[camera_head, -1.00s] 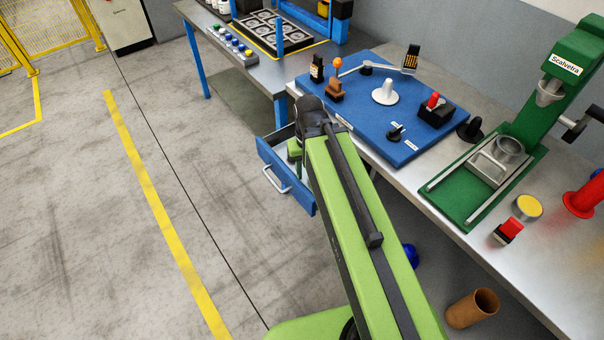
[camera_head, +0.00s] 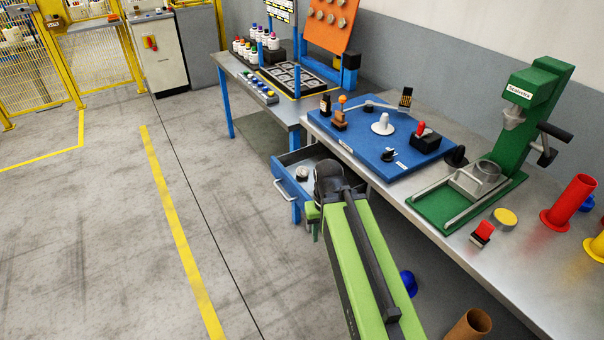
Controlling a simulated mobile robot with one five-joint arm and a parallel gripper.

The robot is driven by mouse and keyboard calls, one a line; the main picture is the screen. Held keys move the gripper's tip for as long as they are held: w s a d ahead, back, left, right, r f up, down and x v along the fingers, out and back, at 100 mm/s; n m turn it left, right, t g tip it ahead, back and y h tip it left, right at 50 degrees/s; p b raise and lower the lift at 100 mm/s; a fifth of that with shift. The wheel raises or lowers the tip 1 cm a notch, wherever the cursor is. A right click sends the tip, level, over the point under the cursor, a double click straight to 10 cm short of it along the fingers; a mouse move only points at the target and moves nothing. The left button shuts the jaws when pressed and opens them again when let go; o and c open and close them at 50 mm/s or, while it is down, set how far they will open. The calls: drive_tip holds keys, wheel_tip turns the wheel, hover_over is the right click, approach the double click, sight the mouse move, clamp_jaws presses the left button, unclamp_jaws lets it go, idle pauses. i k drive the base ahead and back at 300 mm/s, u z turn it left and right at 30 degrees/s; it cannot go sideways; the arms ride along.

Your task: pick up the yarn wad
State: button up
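A small whitish-grey lump (camera_head: 302,174), which may be the yarn wad, lies inside the open blue drawer (camera_head: 290,189) under the workbench. It is too small to identify surely. My green arm reaches up from the bottom of the view, and its dark end joint is just right of and nearer than the drawer. My gripper (camera_head: 314,222) is mostly hidden by this joint; only small green parts show at its left, beside the drawer. I cannot see its fingertips or anything held. The lump and the gripper look apart.
The workbench (camera_head: 452,238) carries a blue board (camera_head: 372,148) with levers, a green press (camera_head: 535,110), a red bobbin (camera_head: 570,202) and a yellow-topped disc (camera_head: 503,219). A brown tube (camera_head: 468,326) and a blue object (camera_head: 408,283) are below its edge. The floor at left is clear.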

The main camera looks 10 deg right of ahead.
sight(303, 172)
drive_tip(key=u, duration=0.6)
drive_tip(key=i, duration=1.4)
drive_tip(key=u, duration=0.75)
